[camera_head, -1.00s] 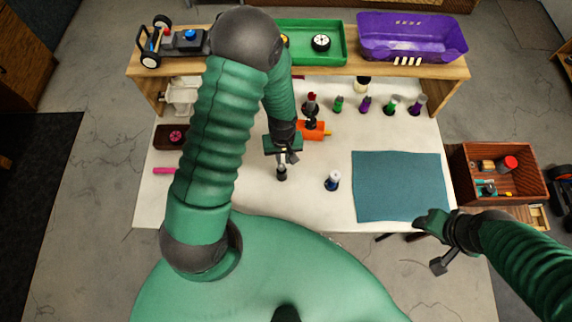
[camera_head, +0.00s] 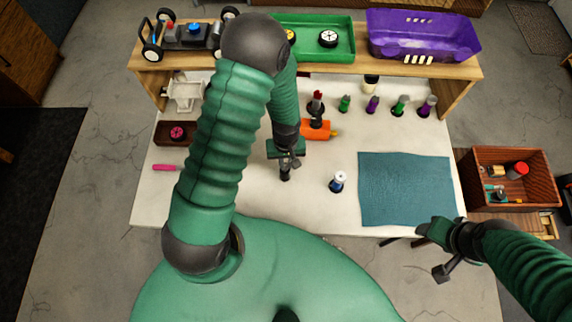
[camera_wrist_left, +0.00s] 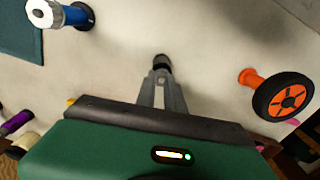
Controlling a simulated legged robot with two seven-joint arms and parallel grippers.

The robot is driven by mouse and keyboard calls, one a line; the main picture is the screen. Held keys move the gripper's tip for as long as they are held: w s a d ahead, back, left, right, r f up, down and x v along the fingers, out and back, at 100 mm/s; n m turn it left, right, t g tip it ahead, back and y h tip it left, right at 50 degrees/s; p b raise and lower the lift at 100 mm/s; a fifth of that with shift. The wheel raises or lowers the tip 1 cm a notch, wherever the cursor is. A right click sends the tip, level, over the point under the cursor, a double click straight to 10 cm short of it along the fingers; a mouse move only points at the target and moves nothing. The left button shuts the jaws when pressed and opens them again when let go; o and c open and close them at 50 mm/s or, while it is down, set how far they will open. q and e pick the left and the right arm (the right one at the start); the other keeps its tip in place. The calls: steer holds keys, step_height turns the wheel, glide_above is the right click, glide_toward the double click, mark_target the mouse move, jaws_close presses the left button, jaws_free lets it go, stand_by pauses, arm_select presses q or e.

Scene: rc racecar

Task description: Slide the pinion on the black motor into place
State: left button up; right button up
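The black motor (camera_head: 285,173) stands upright on the white table, a small dark cylinder right under my left gripper (camera_head: 288,160). In the left wrist view, the fingers of my left gripper (camera_wrist_left: 162,76) come close together at the end of the motor (camera_wrist_left: 162,61). The small pinion is mostly hidden between the fingertips; they look shut on it at the motor's shaft end. I cannot tell how far down the shaft it sits. My right gripper (camera_head: 438,252) is open and empty, off the table's front right edge.
A blue motor (camera_head: 338,182) stands to the right, before a teal mat (camera_head: 405,190). A black-tyred wheel with an orange hub (camera_wrist_left: 287,97) shows in the wrist view.

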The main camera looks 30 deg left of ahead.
mark_target(285, 165)
arm_select(q)
steer(key=shift+a+f, duration=0.35)
steer(key=shift+f, duration=0.1)
arm_select(e)
steer(key=shift+a+f, duration=0.2)
steer(key=shift+a, duration=0.25)
arm_select(q)
steer(key=shift+d+f+b, duration=0.2)
steer(key=shift+d+b, duration=0.05)
steer(key=shift+b, duration=0.15)
arm_select(e)
steer(key=shift+d+f, duration=0.2)
steer(key=shift+d, duration=0.05)
arm_select(q)
steer(key=shift+r, duration=0.1)
arm_select(e)
steer(key=shift+r, duration=0.1)
arm_select(q)
step_height(285, 165, up, 3)
steer(key=p, duration=0.3)
steer(key=shift+a, duration=0.15)
step_height(285, 165, up, 3)
steer(key=p, duration=0.2)
steer(key=shift+p, duration=0.3)
arm_select(e)
steer(key=v, duration=0.2)
steer(key=w+v, duration=0.1)
steer(key=v, duration=0.2)
steer(key=shift+r, duration=0.15)
steer(key=shift+a, duration=0.1)
